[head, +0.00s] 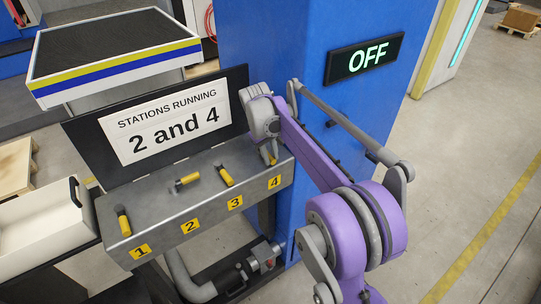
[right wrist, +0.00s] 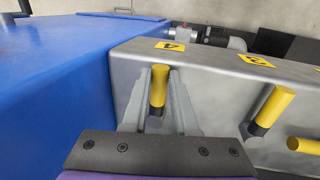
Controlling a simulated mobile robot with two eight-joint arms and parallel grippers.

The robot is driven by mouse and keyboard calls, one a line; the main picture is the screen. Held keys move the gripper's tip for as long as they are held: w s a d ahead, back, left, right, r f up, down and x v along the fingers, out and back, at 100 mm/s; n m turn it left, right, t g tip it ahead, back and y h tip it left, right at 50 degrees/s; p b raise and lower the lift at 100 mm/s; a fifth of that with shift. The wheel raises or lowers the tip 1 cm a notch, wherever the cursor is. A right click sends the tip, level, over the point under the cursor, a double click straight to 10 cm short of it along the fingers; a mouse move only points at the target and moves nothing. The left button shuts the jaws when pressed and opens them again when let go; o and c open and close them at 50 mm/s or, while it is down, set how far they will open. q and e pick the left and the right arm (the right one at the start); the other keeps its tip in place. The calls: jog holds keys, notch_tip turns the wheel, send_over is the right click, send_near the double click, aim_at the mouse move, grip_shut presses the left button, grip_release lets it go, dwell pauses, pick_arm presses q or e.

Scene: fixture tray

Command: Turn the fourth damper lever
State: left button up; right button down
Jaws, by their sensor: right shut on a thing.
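The grey metal box (head: 210,215) carries yellow-and-black levers numbered 1 to 4. The fourth lever (right wrist: 159,85) sits between the two grey fingers of my right gripper (head: 269,153), which is shut on it. Its yellow end points to the front edge, toward the yellow 4 label (right wrist: 170,46); in the head view the gripper partly hides it. The first lever (head: 124,224) and third lever (head: 227,179) also point toward the front. The second lever (head: 188,179) lies sideways along the box. My left gripper is not in view.
A sign (head: 165,125) behind the box reads "STATIONS RUNNING 2 and 4". A blue cabinet (head: 280,50) stands right beside the box, with a display (head: 365,58) reading OFF. A white bin (head: 45,235) is at left. The third lever (right wrist: 275,105) is close to my right finger in the wrist view.

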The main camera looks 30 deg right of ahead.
jog(key=shift+d, duration=0.15)
jog(key=n, duration=0.1)
jog(key=d+n, duration=0.2)
jog(key=n, duration=0.1)
jog(key=shift+w+d+t, duration=0.25)
jog(key=shift+t, duration=0.15)
jog(key=shift+w+d+n, duration=0.35)
jog(key=shift+d+n, duration=0.25)
jog(key=shift+n, duration=0.6)
jog(key=shift+w+d+n+t+y, duration=0.2)
jog(key=shift+w+d+n, duration=0.1)
jog(key=shift+n, duration=0.3)
jog(key=shift+w+d+n+t+y, duration=0.1)
jog(key=shift+w+d+n+y, duration=0.15)
jog(key=shift+n, duration=0.35)
jog(key=shift+d, duration=0.1)
jog(key=c, duration=0.7)
grip_release()
